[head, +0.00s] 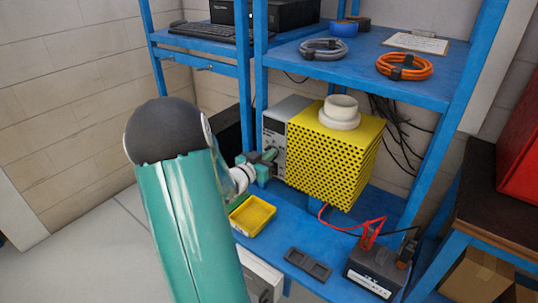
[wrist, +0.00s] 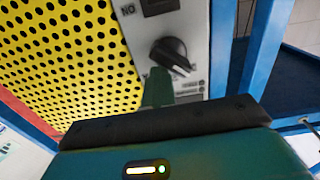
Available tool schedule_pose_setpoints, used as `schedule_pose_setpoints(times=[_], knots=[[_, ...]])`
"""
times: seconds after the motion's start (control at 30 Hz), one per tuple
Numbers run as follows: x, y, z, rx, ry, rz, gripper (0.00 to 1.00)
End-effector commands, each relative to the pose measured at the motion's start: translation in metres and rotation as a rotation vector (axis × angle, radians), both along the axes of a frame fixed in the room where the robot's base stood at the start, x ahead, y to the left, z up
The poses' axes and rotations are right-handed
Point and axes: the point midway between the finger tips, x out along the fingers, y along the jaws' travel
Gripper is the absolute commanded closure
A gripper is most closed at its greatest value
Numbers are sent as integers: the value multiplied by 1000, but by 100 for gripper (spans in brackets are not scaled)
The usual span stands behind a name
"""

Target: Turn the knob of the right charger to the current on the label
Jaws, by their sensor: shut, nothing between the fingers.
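A grey-white panel (head: 277,138) stands at the left of a yellow perforated housing on the blue bench. The wrist view shows this panel (wrist: 197,70) close up, with a black pointer knob (wrist: 170,56) and small marks too small to read. A dark plate and the letters "NO" are partly in view above the knob. I cannot tell whether this is the right charger, and no current label is readable. My gripper (head: 271,156) is shut and empty in front of the panel. In the wrist view its green finger (wrist: 159,88) ends just below the knob; contact is unclear.
The yellow housing (head: 330,155) with a white collar stands close beside my gripper. A yellow tray (head: 252,216), a dark tray (head: 307,264) and a black battery (head: 373,272) with a red clamp lie in front. Blue posts flank the bay. Cables (head: 404,66) lie on the upper shelf.

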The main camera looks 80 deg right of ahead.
Motion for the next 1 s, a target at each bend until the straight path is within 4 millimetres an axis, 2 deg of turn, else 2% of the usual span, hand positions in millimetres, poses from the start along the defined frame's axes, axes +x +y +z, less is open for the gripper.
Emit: schedule_pose_setpoints(times=[0.03,0.8,1.0], knots=[[2,-7,13,-28,-3,7,100],[32,59,8,-18,-2,10,100],[34,66,7,-17,-1,9,100]])
